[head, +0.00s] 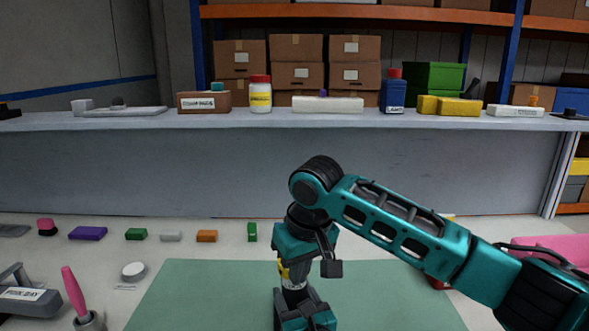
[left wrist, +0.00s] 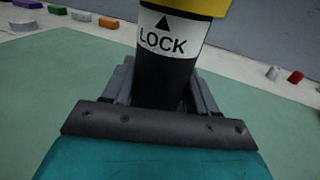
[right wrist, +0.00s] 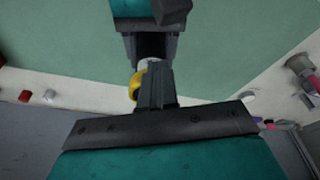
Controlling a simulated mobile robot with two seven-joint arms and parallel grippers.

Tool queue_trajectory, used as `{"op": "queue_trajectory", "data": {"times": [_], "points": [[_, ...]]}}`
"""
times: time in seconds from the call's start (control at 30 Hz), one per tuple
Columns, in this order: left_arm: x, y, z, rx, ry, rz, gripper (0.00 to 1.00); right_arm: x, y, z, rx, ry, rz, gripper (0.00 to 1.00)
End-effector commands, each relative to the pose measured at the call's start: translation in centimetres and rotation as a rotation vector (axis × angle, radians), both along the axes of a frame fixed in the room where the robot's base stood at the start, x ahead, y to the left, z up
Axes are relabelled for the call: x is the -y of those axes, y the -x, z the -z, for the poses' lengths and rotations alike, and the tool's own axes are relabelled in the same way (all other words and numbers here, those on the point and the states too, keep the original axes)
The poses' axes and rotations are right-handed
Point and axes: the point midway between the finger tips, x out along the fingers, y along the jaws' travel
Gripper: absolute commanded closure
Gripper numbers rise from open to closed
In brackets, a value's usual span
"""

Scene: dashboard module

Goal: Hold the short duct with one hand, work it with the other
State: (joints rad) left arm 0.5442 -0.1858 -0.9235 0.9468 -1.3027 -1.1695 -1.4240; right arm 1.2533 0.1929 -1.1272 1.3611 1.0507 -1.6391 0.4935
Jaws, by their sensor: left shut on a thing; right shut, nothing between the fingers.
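The short duct is a black tube with a white band marked LOCK (left wrist: 170,42) and a yellow part at its upper end (left wrist: 190,6). My left gripper (left wrist: 163,85) is shut around its black lower part and holds it upright above the green mat. In the head view the duct (head: 292,284) shows as a small piece of yellow, white and black between my two grippers. My right gripper (right wrist: 155,82) points down from above, its fingers closed together. The yellow part (right wrist: 137,84) shows beside these fingers in the right wrist view; I cannot tell whether they touch it.
The green mat (head: 190,295) is clear around the grippers. Behind it stand several small coloured blocks, including a green one (head: 252,232) and an orange one (head: 207,236). A pink-handled tool (head: 74,290) stands at left. A raised grey shelf (head: 230,121) holds boxes and bottles.

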Motion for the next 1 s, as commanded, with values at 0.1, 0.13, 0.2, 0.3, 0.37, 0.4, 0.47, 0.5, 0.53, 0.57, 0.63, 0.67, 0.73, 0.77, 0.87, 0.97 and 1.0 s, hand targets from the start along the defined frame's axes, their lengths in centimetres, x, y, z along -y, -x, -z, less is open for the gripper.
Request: {"op": "queue_trajectory", "data": {"times": [0.1, 0.13, 0.2, 0.3, 0.37, 0.4, 0.47, 0.5, 0.53, 0.57, 0.63, 0.67, 0.73, 0.77, 0.87, 0.97, 1.0], "points": [[0.4, 0.2, 0.0, 0.001, 0.001, 0.008, 0.91, -0.1, -0.2, -0.2, 0.009, -0.004, 0.001, 1.00], [0.4, 0.2, 0.0, 0.001, 0.001, 0.008, 0.91, -0.1, -0.2, -0.2, 0.009, -0.004, 0.001, 1.00], [0.4, 0.2, 0.0, 0.001, 0.001, 0.008, 0.91, -0.1, -0.1, -0.2, 0.010, -0.005, 0.001, 1.00], [0.4, 0.2, 0.0, 0.000, 0.001, 0.007, 0.91, 0.0, 0.2, -0.1, 0.009, -0.004, 0.001, 1.00], [0.4, 0.2, 0.0, 0.000, 0.001, 0.007, 0.91, 0.0, 0.4, -0.1, 0.009, -0.005, 0.001, 1.00], [0.3, 0.2, 0.0, 0.000, 0.001, 0.006, 0.91, 0.0, 0.5, -0.2, 0.009, -0.005, 0.001, 1.00], [0.3, 0.1, 0.0, 0.000, 0.001, 0.005, 0.91, 0.1, 0.6, -0.2, 0.009, -0.005, 0.001, 1.00], [0.3, 0.1, 0.0, 0.000, 0.001, 0.005, 0.91, 0.1, 0.6, -0.4, 0.008, -0.004, 0.001, 1.00], [0.2, 0.1, 0.0, 0.000, 0.001, 0.004, 0.91, 0.1, 0.6, -0.6, 0.008, -0.004, 0.002, 1.00], [0.2, 0.1, 0.0, 0.000, 0.001, 0.004, 0.91, 0.1, 0.6, -0.9, 0.007, -0.004, 0.002, 1.00], [0.2, 0.1, 0.0, -0.001, 0.001, 0.003, 0.91, 0.1, 0.6, -1.7, 0.007, -0.003, 0.001, 1.00], [0.1, 0.1, 0.0, -0.001, 0.001, 0.002, 0.91, 0.1, 0.6, -2.1, 0.007, -0.003, 0.001, 1.00], [0.1, 0.1, 0.0, -0.001, 0.001, 0.002, 0.91, 0.1, 0.7, -2.9, 0.006, -0.003, 0.001, 1.00], [0.1, 0.1, 0.0, -0.001, 0.001, 0.001, 0.91, 0.1, 0.7, -3.2, 0.006, -0.004, 0.001, 1.00], [0.1, 0.1, 0.0, -0.001, 0.001, 0.001, 0.91, 0.1, 0.6, -4.4, 0.006, -0.002, 0.001, 1.00], [0.0, 0.0, 0.1, -0.001, 0.001, 0.000, 0.91, 0.1, 0.7, -5.4, 0.004, -0.001, 0.001, 1.00], [0.0, 0.0, 0.1, -0.001, 0.001, 0.000, 0.91, 0.1, 0.7, -5.7, 0.004, -0.001, 0.001, 1.00]]}}
